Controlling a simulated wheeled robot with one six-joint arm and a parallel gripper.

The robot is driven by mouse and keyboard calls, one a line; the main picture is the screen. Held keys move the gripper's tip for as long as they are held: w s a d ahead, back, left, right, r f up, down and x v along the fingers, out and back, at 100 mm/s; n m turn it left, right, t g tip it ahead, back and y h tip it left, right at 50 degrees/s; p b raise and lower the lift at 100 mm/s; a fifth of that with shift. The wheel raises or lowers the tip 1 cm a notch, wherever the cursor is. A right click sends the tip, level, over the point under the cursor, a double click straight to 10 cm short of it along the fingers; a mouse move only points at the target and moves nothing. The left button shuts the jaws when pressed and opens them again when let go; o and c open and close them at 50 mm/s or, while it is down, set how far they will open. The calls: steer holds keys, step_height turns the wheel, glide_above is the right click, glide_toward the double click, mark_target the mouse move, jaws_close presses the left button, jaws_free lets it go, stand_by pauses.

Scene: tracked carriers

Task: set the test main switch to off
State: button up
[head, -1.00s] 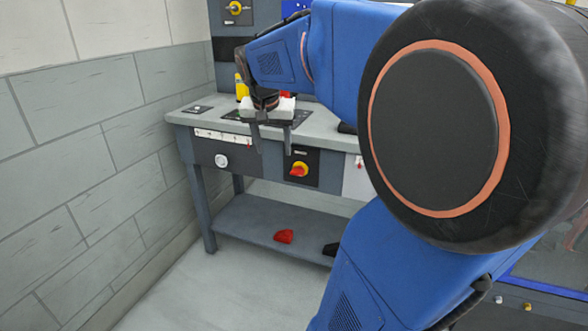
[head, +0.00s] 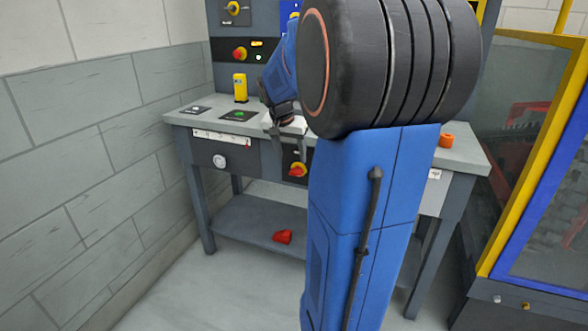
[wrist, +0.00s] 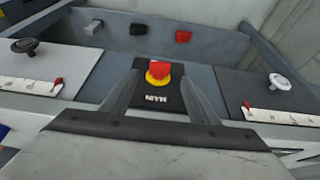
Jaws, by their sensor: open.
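The main switch, a red handle on a yellow base (head: 298,170), is on a black plate on the front of the workbench. In the wrist view its red handle (wrist: 160,69) points nearly straight up the picture, above the upside-down word MAIN. My gripper (head: 287,142) is at the bench's front edge, close to the switch and partly hidden by my arm. In the wrist view my gripper (wrist: 160,82) is open, with one finger on each side of the switch. Nothing is between the fingers' visible parts except the switch, and I see no clear contact.
A white knob (head: 220,161) is left of the switch. A yellow object (head: 240,87) stands on the workbench (head: 460,152). Another red-and-yellow switch (head: 240,54) is on the back panel. A red item (head: 283,237) lies on the lower shelf. A yellow-and-blue framed enclosure (head: 530,150) stands right.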

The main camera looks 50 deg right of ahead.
mark_target(295, 173)
steer(key=x, duration=0.7)
steer(key=shift+d+f, duration=0.15)
steer(key=shift+f, duration=0.2)
steer(key=shift+c, duration=0.6)
steer(key=c, duration=0.9)
